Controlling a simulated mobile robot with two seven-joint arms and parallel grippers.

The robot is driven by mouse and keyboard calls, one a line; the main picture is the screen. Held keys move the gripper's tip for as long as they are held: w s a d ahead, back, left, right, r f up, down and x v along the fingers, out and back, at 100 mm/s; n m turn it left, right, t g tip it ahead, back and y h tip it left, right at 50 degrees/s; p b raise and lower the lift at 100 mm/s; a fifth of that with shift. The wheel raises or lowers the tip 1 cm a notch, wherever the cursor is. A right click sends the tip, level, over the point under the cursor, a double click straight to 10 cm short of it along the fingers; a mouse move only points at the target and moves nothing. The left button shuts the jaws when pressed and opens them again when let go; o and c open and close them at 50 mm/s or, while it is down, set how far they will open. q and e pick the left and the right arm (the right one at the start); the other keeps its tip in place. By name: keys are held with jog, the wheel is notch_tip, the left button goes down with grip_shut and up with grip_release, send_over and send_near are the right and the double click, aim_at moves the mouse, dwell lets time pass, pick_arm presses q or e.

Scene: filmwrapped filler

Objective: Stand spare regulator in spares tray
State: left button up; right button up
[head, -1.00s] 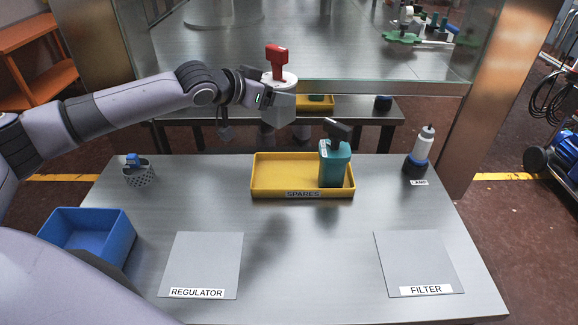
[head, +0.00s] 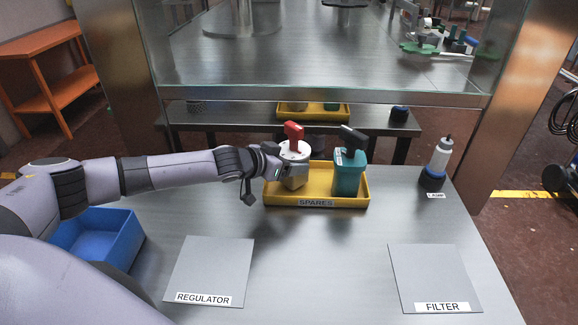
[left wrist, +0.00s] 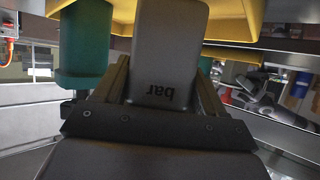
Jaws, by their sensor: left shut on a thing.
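The spare regulator (head: 296,179) has a grey body, a white disc and a red handle on top. It is upright in the left part of the yellow spares tray (head: 344,203). I cannot tell whether its base touches the tray floor. My left gripper (head: 282,165) is shut on it from the left. In the left wrist view its grey body (left wrist: 168,45), marked "bar", sits between the fingers. A teal unit with a dark handle (head: 348,177) stands in the tray's right part, also seen in the left wrist view (left wrist: 84,45). My right gripper is not in view.
Grey pads labelled REGULATOR (head: 212,270) and FILTER (head: 436,276) lie in front. A blue bin (head: 118,243) stands at left, partly behind my arm. A glass panel rises behind the table.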

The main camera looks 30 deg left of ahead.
pick_arm(q)
jog(key=shift+w+f, duration=0.1)
jog(key=shift+f, duration=0.3)
jog(key=shift+f, duration=0.1)
jog(key=o, duration=1.6)
jog(key=shift+f, duration=0.2)
jog(key=shift+o, duration=0.2)
jog(key=shift+r, duration=0.25)
jog(key=shift+s+a+r, duration=0.15)
jog(key=shift+s+a, duration=0.1)
jog(key=shift+s, duration=0.45)
jog(key=v, duration=1)
jog(key=shift+s+r+b, duration=0.25)
jog(key=shift+b, duration=0.15)
jog(key=shift+a, duration=0.1)
